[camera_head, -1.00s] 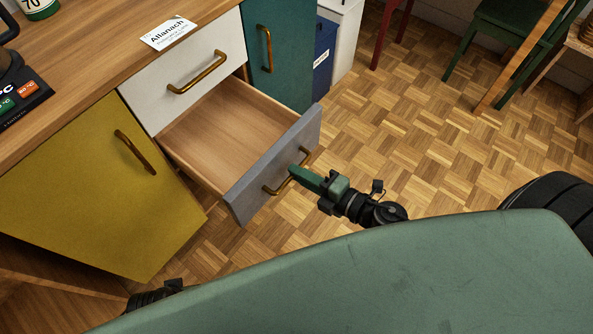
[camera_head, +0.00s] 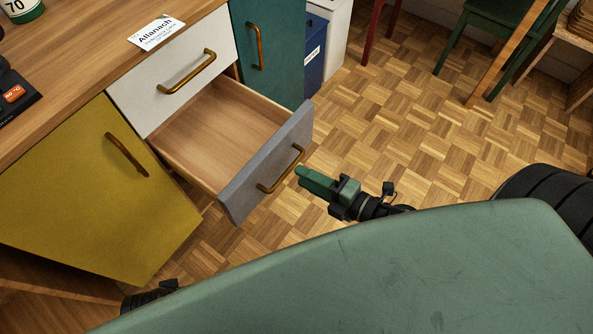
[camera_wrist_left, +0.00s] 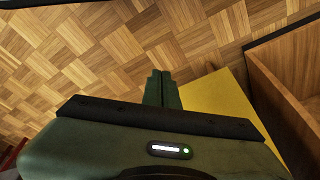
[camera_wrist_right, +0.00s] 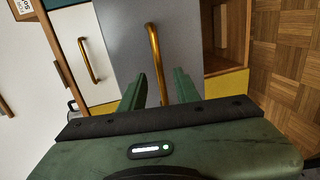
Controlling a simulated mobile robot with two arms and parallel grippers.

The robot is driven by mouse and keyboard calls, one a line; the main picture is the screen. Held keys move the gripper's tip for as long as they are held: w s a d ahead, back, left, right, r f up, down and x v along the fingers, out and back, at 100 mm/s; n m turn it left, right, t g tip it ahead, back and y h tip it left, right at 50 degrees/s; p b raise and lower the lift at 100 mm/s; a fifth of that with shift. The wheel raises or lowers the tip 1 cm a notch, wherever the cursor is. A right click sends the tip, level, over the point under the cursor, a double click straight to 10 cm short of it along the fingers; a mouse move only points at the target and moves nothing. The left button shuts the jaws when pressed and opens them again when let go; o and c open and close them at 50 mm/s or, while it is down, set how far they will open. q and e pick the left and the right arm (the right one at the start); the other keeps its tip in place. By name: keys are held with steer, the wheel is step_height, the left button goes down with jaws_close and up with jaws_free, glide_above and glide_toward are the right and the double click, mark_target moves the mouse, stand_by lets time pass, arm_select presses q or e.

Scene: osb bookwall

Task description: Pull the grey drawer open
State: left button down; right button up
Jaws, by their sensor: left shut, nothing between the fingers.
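The grey drawer (camera_head: 236,198) stands pulled well out below the white drawer front, and its inside (camera_head: 215,135) is empty. Its brass bar handle (camera_head: 281,170) is on the grey front. My right gripper (camera_head: 303,175) is just off the handle in the head view. In the right wrist view my right gripper (camera_wrist_right: 160,85) has its fingers apart, with the handle (camera_wrist_right: 155,55) ahead between them, and nothing is gripped. My left gripper (camera_wrist_left: 162,78) is shut and empty in the left wrist view, over the floor near the yellow door (camera_wrist_left: 222,108).
A white drawer (camera_head: 170,85) is shut above. A yellow door (camera_head: 85,190) is at left and a teal door (camera_head: 262,50) at right. A blue bin (camera_head: 316,55) and a green chair (camera_head: 490,30) stand farther back. Parquet floor (camera_head: 400,120) is clear to the right.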

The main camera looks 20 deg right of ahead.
arm_select(q)
steer(key=shift+s+a+r, duration=0.1)
steer(key=shift+s+r, duration=0.1)
steer(key=shift+r, duration=0.25)
arm_select(e)
steer(key=v, duration=0.3)
steer(key=shift+s+d+r, duration=0.1)
steer(key=shift+s+d, duration=0.1)
steer(key=shift+s, duration=0.15)
arm_select(q)
steer(key=shift+w, duration=0.1)
